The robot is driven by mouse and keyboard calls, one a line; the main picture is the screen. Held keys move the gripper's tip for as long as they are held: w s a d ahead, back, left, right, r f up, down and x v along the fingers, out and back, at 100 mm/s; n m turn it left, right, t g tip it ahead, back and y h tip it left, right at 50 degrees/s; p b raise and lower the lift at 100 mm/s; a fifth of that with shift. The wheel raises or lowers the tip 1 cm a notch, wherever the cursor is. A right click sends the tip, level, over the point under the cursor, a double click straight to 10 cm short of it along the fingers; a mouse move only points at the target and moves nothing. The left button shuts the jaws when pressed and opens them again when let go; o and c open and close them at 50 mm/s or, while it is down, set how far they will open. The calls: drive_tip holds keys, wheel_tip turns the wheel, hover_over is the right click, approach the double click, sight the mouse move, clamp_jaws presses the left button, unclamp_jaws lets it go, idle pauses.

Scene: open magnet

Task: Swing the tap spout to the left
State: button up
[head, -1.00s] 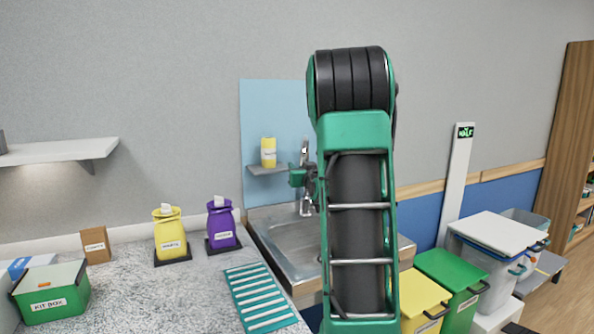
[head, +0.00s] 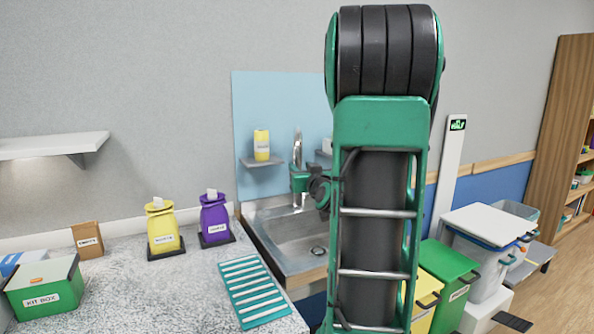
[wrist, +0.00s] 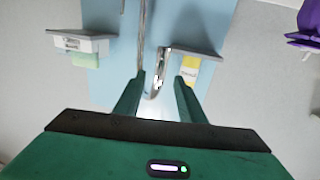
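The tap (head: 297,146) is a slim chrome fitting that rises at the back of the sink, in front of a light blue panel. My gripper (head: 300,178) is at the tap in the head view and hides its middle part. In the wrist view, which looks inverted, the chrome spout (wrist: 158,78) shows between the two green fingers of my gripper (wrist: 158,98). The fingers are apart, with a gap visible on both sides of the spout. I cannot tell whether either finger touches it.
The steel sink (head: 272,226) lies below. A small shelf (head: 256,164) with a yellow bottle (head: 261,145) is left of the tap. A purple dispenser (head: 214,218), a yellow dispenser (head: 162,229) and a ribbed teal mat (head: 252,290) are on the counter. My arm blocks the sink's right side.

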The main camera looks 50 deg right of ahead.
drive_tip(key=c, duration=0.5)
drive_tip(key=shift+s+d+f+m, duration=0.15)
drive_tip(key=shift+s+m, duration=0.05)
drive_tip(key=shift+m, duration=0.1)
clamp_jaws()
drive_tip(key=m+y, duration=0.1)
drive_tip(key=m, duration=1.5)
approach(298, 164)
drive_tip(key=s+d+f, duration=0.2)
drive_tip(key=s+d, duration=0.2)
drive_tip(key=s, duration=0.2)
drive_tip(key=w+d+t, duration=0.1)
drive_tip(key=w, duration=1)
drive_tip(key=shift+w+d+r+y, duration=0.2)
drive_tip(key=shift+w+d+y, duration=0.1)
drive_tip(key=shift+d, duration=0.05)
